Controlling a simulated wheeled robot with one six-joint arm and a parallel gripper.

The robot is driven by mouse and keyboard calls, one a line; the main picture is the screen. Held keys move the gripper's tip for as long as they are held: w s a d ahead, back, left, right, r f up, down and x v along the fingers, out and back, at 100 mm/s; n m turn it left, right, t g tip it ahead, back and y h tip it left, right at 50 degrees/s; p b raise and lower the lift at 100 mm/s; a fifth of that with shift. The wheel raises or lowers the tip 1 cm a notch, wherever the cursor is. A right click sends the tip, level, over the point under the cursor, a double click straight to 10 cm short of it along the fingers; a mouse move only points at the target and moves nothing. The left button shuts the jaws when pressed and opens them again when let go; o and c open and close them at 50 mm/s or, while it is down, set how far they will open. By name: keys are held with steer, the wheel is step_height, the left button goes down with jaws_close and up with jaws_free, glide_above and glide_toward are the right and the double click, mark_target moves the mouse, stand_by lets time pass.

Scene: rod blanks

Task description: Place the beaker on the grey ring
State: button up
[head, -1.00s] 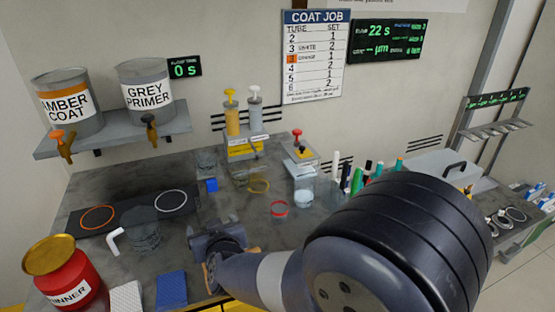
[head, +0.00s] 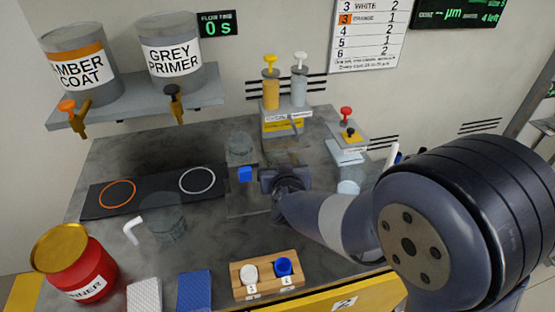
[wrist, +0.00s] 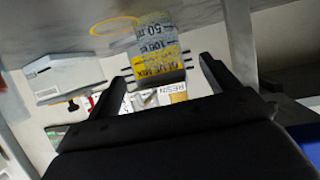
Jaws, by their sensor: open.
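A clear beaker (head: 164,224) with a white handle (head: 132,231) stands on the counter in front of the dark mat. A second clear vessel (head: 240,146) with a blue block-like handle (head: 245,174) stands farther back. I cannot tell which is meant. The grey-white ring (head: 198,180) lies bare on the mat's right part, beside an orange ring (head: 117,194). My gripper (wrist: 164,72) is open. In the head view its dark body (head: 282,181) is just right of the blue handle; its fingertips are hidden there. In the wrist view, labelled markings (wrist: 153,50) show beyond the fingers.
A red thinner can (head: 78,262) and blue and white pads (head: 194,290) line the front left. A wooden holder with two caps (head: 265,276) is at the front. A yellow pump dispenser (head: 284,122) stands behind my gripper. The shelf (head: 140,108) holds two paint tanks.

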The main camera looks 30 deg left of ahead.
mark_target(278, 155)
steer(key=shift+x, duration=3.9)
steer(key=shift+c, duration=0.4)
steer(key=c, duration=1.1)
steer(key=shift+o, duration=0.2)
steer(key=shift+r, duration=0.15)
